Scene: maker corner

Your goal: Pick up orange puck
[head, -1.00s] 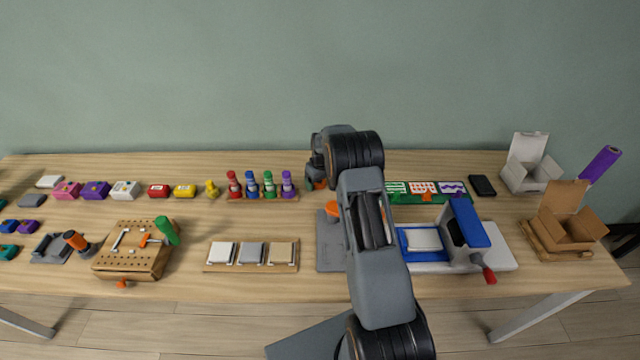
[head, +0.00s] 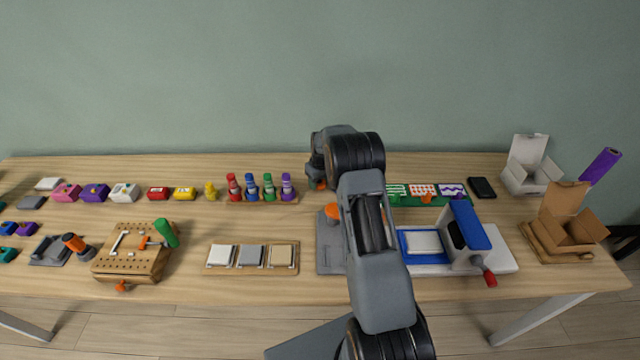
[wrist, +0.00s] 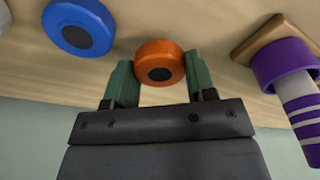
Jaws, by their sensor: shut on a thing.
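The orange puck (wrist: 160,52), a short round disc with a dark centre, sits between the two green fingers of my gripper (wrist: 160,70) in the wrist view. The fingers are shut on its sides. I cannot tell whether it touches the table or is just above it. In the head view, my arm hides most of my gripper, and a small orange patch of the puck (head: 320,186) shows below the wrist, at the back of the table.
In the wrist view, a blue puck (wrist: 72,30) lies left of the orange one. A purple-banded bottle (wrist: 299,100) stands close on the right, by a wooden rack (wrist: 262,38). The head view shows a grey press (head: 330,258) and a blue-white machine (head: 472,228) nearer the front.

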